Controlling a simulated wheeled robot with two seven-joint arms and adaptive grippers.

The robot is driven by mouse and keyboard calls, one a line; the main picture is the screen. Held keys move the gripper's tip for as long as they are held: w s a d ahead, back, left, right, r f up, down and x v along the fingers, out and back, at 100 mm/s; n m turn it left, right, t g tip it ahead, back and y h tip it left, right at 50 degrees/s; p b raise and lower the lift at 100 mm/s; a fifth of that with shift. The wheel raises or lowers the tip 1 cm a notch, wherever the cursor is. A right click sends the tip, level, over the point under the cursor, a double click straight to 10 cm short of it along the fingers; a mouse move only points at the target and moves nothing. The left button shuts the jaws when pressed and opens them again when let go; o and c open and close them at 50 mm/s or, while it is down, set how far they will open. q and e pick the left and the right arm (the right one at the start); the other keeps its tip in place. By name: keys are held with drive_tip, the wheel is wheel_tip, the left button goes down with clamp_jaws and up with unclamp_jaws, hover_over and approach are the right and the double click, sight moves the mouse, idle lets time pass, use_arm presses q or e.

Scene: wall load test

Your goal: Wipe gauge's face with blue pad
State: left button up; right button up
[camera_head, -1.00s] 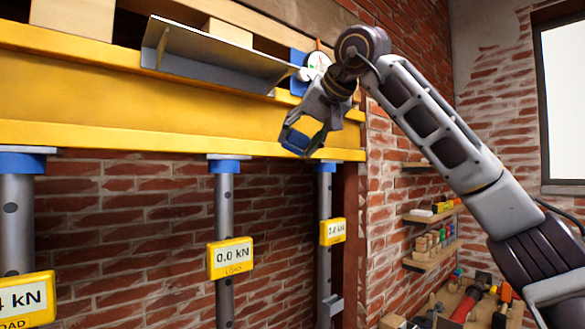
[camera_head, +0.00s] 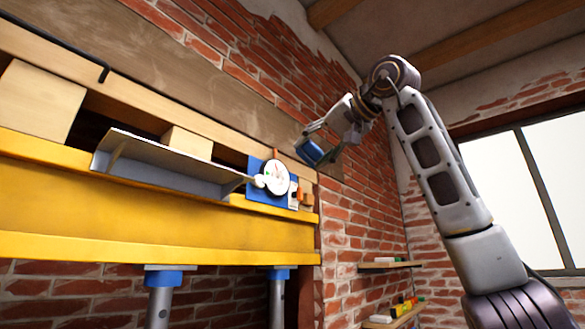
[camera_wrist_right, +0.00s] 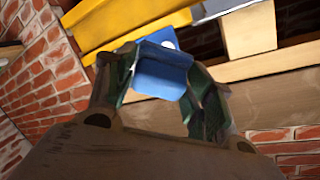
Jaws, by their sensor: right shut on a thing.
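The gauge (camera_head: 277,177) has a round white face and sits on a blue plate at the right end of the yellow beam. My right gripper (camera_head: 316,151) is shut on the blue pad (camera_head: 312,154), up and to the right of the gauge and apart from it in the head view. In the right wrist view the blue pad (camera_wrist_right: 160,76) shows between the two fingers. It hides most of what is behind it; a small white patch shows at its top edge. My left gripper is not in view.
A grey metal angle shelf (camera_head: 175,168) juts out in front of the yellow beam (camera_head: 140,210), close left of the gauge. The brick wall (camera_head: 355,215) lies behind and right. Wall shelves (camera_head: 392,265) are lower right. Blue-topped props (camera_head: 163,280) stand under the beam.

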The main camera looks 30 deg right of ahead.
drive_tip(key=shift+w+d+r+m+t, duration=0.1)
drive_tip(key=shift+d+r+m+t, duration=0.2)
drive_tip(key=shift+d+t, duration=0.55)
drive_tip(key=shift+w+d+r+m+t, duration=0.15)
drive_tip(key=shift+d+r+m+t, duration=0.15)
drive_tip(key=shift+d+t, duration=0.55)
drive_tip(key=shift+w+d+r+m+t, duration=0.1)
drive_tip(key=shift+d+r+m+t, duration=0.15)
drive_tip(key=shift+d+t, duration=0.55)
drive_tip(key=shift+d+t, duration=0.15)
drive_tip(key=shift+t, duration=0.15)
